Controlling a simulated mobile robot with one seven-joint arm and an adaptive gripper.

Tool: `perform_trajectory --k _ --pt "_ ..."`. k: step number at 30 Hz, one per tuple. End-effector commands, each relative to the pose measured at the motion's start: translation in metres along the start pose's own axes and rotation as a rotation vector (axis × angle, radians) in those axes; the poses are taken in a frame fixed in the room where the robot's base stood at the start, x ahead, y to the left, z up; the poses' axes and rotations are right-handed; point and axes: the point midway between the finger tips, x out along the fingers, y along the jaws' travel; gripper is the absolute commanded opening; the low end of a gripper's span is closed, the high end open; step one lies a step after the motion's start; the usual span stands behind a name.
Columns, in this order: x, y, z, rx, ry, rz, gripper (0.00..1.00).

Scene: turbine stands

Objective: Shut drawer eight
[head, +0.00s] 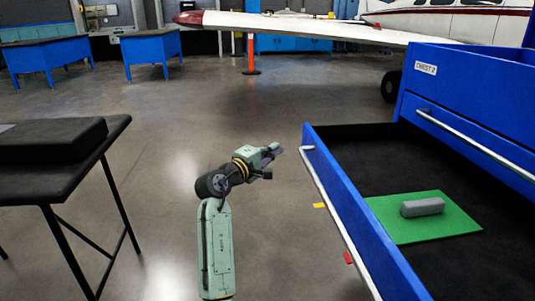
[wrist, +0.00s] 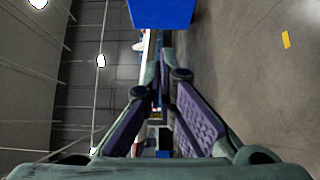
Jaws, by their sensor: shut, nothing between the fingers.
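A blue drawer (head: 350,222) is pulled out from the blue chest marked "CHEST 2" (head: 480,90) at the right of the head view. A long silver handle (head: 327,202) runs along its front. I see no number on the drawer. Inside, on a black lining, lie a green mat (head: 400,230) and a grey block (head: 422,207). My gripper (head: 274,152) is left of the drawer's far front corner, apart from it and empty. In the wrist view its fingers (wrist: 161,75) are closed together, with a blue surface (wrist: 160,12) beyond them, perhaps the drawer.
A closed drawer with its own handle (head: 470,142) is above the open one. A black table (head: 70,165) stands at the left. Blue benches (head: 150,50) and an aircraft wing (head: 290,27) are farther back.

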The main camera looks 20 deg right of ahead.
Motion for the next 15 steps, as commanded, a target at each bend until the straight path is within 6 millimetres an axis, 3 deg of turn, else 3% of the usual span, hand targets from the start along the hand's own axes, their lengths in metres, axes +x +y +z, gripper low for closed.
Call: perform_trajectory --k 7,15 --pt "0.053 0.0 0.0 0.001 0.0 -0.001 0.0" --pt "0.076 0.0 0.024 0.004 0.002 0.0 0.0"
